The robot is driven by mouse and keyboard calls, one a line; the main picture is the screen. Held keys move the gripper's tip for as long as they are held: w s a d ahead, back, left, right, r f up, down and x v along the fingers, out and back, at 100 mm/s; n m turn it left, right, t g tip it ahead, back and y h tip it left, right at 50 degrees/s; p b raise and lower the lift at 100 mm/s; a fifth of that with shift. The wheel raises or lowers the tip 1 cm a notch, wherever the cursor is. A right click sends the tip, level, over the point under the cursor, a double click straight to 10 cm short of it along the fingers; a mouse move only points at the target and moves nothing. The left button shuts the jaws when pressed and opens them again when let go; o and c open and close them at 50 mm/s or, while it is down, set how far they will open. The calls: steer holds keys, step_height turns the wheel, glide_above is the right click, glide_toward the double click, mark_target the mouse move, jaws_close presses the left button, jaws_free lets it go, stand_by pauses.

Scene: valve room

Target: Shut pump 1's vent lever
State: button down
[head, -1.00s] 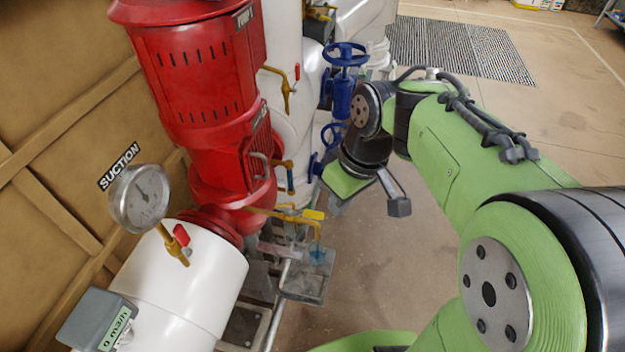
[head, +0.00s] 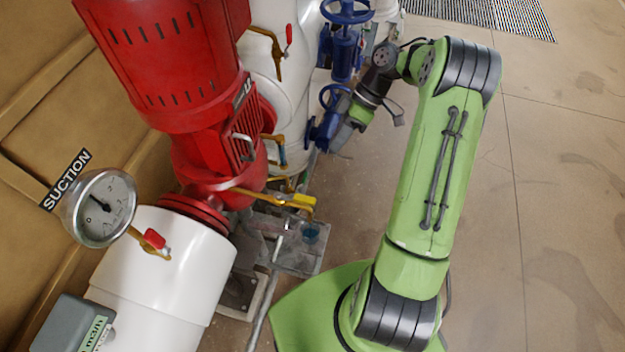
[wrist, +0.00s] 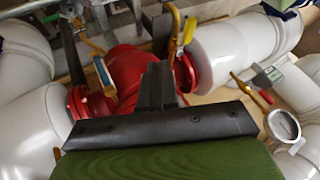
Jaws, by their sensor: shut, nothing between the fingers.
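The red pump (head: 190,90) stands at the left with a nameplate I cannot read in full. A brass vent pipe leaves its lower casing and bends down toward a grey drain box (head: 290,245). The yellow vent lever (head: 303,201) sits near the bend and looks roughly in line with the pipe's level run. In the wrist view the yellow lever (wrist: 188,29) is upright in the picture, beyond my fingers. My gripper (head: 338,143) is above and right of the lever in the head view, apart from it. Its fingers (wrist: 160,80) are shut and empty.
Blue handwheel valves (head: 345,55) stand close by my gripper. A red-handled cock (head: 155,240) and the suction gauge (head: 103,208) are on the white pipe at left. A blue lever (wrist: 103,72) shows left of my fingers. The floor at right is clear.

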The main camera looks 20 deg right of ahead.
mark_target(294, 198)
steer(key=s+a+f+b, duration=0.1)
steer(key=s+a+f, duration=0.3)
steer(key=a+f, duration=0.4)
steer(key=shift+s, duration=0.35)
